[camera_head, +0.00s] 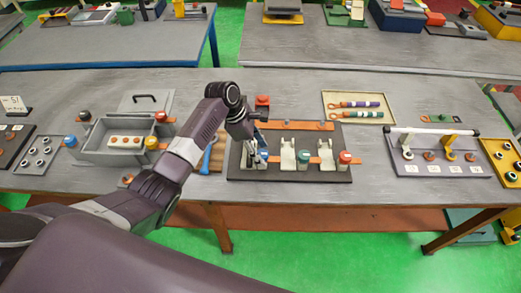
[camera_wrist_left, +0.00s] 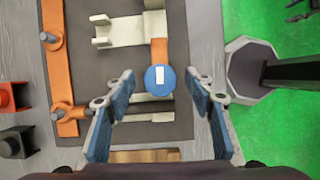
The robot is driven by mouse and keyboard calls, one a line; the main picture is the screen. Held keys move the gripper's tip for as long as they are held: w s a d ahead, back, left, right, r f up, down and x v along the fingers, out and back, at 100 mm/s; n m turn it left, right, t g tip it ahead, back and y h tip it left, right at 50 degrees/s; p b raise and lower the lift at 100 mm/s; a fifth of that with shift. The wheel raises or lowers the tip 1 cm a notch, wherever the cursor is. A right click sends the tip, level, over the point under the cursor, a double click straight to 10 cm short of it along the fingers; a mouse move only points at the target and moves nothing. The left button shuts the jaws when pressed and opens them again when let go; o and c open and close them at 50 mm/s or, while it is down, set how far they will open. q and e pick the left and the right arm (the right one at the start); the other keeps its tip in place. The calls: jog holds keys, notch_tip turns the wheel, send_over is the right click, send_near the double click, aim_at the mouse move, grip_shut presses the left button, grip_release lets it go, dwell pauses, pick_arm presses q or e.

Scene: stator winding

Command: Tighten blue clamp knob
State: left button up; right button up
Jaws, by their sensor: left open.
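The blue clamp knob (camera_wrist_left: 160,78) has a round top with a white mark and sits at the end of an orange bar (camera_wrist_left: 159,50) on the dark fixture plate (camera_head: 240,176). My left gripper (camera_wrist_left: 160,74) is open, with its blue-padded fingers on either side of the knob and gaps visible on both sides. My right gripper is not in view.
A long orange bar (camera_head: 300,126) lies along the fixture's back, with a red block (camera_head: 262,101) behind its left end. A grey box (camera_head: 97,154) with coloured knobs stands left. A rack with a white rod (camera_head: 435,131) stands right. The table's front edge is close.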

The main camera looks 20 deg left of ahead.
pick_arm(q)
jog(key=c, duration=1.2)
jog(key=shift+o, duration=0.2)
